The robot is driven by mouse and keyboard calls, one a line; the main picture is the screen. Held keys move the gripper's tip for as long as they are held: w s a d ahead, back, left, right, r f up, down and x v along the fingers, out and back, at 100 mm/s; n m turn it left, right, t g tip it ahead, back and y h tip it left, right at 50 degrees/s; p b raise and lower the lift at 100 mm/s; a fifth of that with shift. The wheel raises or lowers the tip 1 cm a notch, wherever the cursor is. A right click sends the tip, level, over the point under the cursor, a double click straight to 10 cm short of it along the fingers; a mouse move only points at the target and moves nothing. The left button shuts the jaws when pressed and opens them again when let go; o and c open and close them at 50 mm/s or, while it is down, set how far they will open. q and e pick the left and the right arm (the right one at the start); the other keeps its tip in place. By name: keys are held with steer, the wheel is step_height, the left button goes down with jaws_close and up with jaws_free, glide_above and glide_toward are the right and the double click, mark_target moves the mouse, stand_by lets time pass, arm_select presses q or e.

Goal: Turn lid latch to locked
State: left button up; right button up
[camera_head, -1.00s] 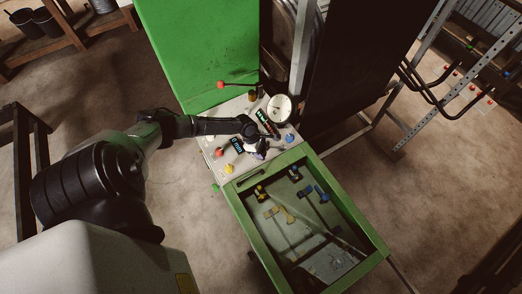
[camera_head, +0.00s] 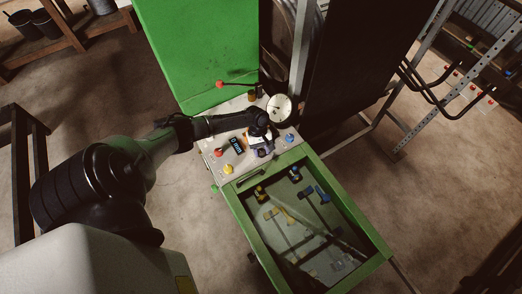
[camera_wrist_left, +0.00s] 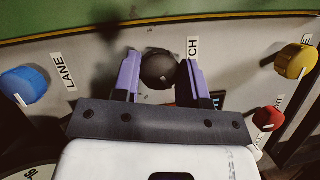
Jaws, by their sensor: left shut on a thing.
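A round dark knob (camera_wrist_left: 158,70) shows in the left wrist view, on the pale control panel (camera_wrist_left: 225,65) beside a label partly hidden but ending in "CH". My left gripper (camera_wrist_left: 160,78) has its two purple fingers on either side of this knob and is shut on it. In the head view my left gripper (camera_head: 262,148) is over the right part of the panel and hides the knob beneath it. The knob's pointer mark cannot be made out. My right gripper is in neither view.
A blue knob (camera_wrist_left: 25,85), a yellow knob (camera_wrist_left: 296,61) and a red knob (camera_wrist_left: 268,118) stand on the panel. A round gauge (camera_head: 280,108) and a red-tipped lever (camera_head: 221,84) are behind. A green-framed lid (camera_head: 240,213) lies in front.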

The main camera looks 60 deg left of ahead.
arm_select(q)
steer(key=m+g, duration=0.1)
steer(key=m, duration=0.2)
steer(key=m+g+y, duration=0.1)
steer(key=m, duration=0.1)
steer(key=shift+m, duration=0.4)
stand_by(0.5)
steer(key=o, duration=0.9)
steer(key=b+v, duration=0.1)
steer(key=v, duration=1.2)
steer(key=shift+w+r, duration=0.2)
steer(key=shift+r, duration=0.2)
